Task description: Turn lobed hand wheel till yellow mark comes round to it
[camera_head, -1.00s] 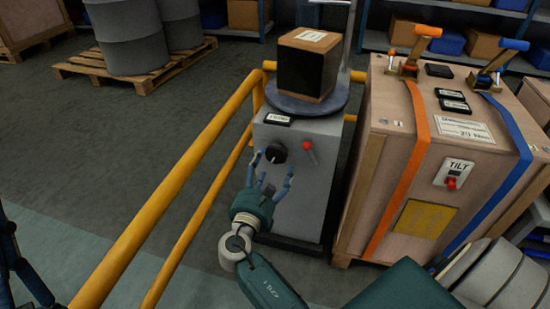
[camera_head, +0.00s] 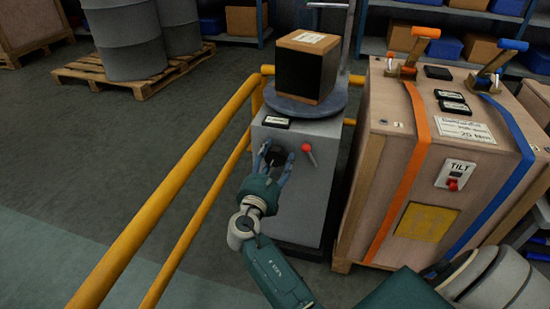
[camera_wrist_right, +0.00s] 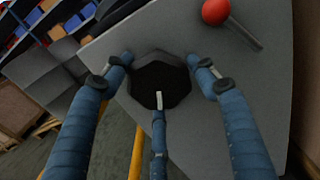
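The black lobed hand wheel (camera_head: 275,157) is on the front of a grey cabinet (camera_head: 305,205), partly hidden by my right fingers. My right gripper (camera_head: 273,160) is at the wheel. In the wrist view its blue fingers (camera_wrist_right: 160,80) are spread, one at each side and one below. I cannot tell whether they touch it. I can make out no yellow mark by the wheel. My left gripper is out of view.
A red-knobbed lever (camera_head: 306,148) sticks out just right of the wheel. A box (camera_head: 307,68) stands on the cabinet's round top. A yellow railing (camera_head: 170,190) runs along the left. A strapped wooden crate (camera_head: 400,150) stands close on the right.

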